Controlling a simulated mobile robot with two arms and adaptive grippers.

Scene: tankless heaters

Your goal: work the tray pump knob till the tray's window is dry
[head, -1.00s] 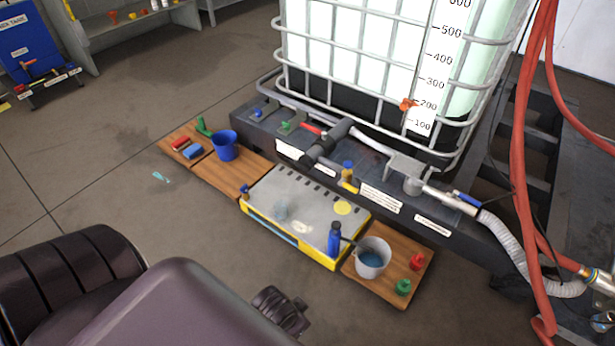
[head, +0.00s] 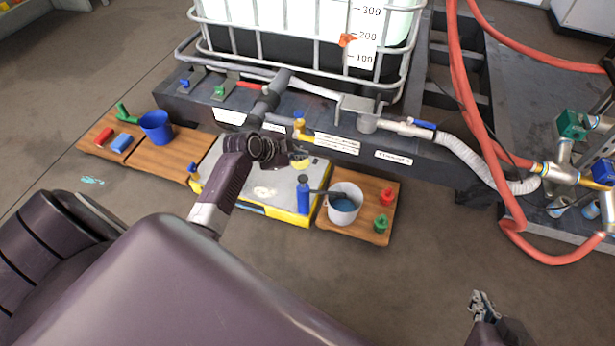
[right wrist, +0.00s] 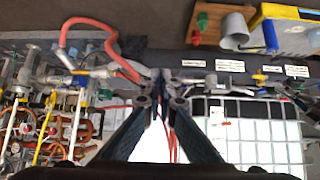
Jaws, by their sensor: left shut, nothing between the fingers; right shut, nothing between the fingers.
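The grey-topped yellow tray (head: 225,172) lies on the floor before the tank's dark base. A blue pump (head: 303,198) stands upright at its front right, its dark spout reaching toward a grey bucket (head: 346,200) holding blue liquid. The pump's knob is too small to make out clearly. The tray's blue front window strip (head: 250,208) is partly hidden by my left arm; its level cannot be read. My left gripper (head: 300,160) is shut and empty above the tray, behind the pump in the picture. My right gripper (head: 480,297) is shut and empty, far to the right; its fingers (right wrist: 162,75) fill the right wrist view's middle.
Wooden boards flank the tray; the left one (head: 165,158) bears a blue bucket (head: 156,127), the right one (head: 378,222) red and green knobs. A pipe (head: 270,95) juts from the base above the tray. Red hoses (head: 462,120) hang at right. Floor in front is clear.

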